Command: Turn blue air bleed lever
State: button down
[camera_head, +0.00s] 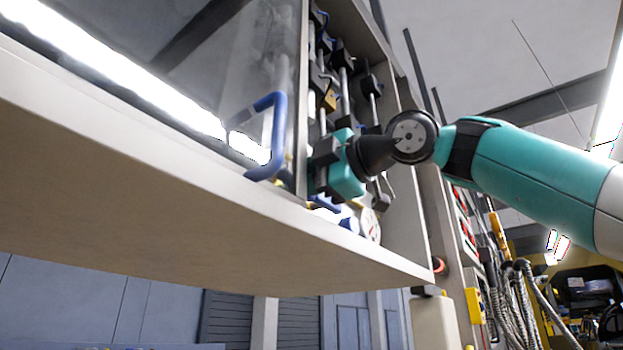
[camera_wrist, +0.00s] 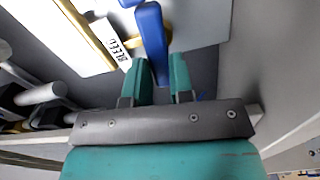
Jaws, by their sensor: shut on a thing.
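The blue air bleed lever (camera_wrist: 152,30) is a long blue bar in the wrist view, running from the top edge down between the teal fingers. A white label reading "BLEED" (camera_wrist: 112,42) is left of it. My gripper (camera_wrist: 160,72) is shut on the lever's lower end; the fingers hide part of that end. In the head view my gripper (camera_head: 325,170) reaches into the open cabinet from the right. A bit of blue (camera_head: 326,203) shows below it there, but I cannot tell whether it is the lever.
A blue door handle (camera_head: 266,135) is on a glass panel left of my gripper. Pipes with black fittings (camera_head: 345,85) hang above it. A round gauge (camera_head: 370,226) sits below. The pale shelf (camera_head: 200,215) and the cabinet's right wall (camera_head: 405,215) bound the space.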

jog(key=shift+r+n, duration=0.1)
jog(key=shift+n, duration=0.5)
jog(key=shift+s, duration=0.1)
jog(key=c, duration=1)
grip_release()
jog(key=shift+a, duration=0.2)
jog(key=shift+d, duration=0.1)
jog(key=b+v, duration=0.1)
jog(key=v, duration=1.6)
jog(key=shift+d+b, duration=0.2)
jog(key=shift+b, duration=0.2)
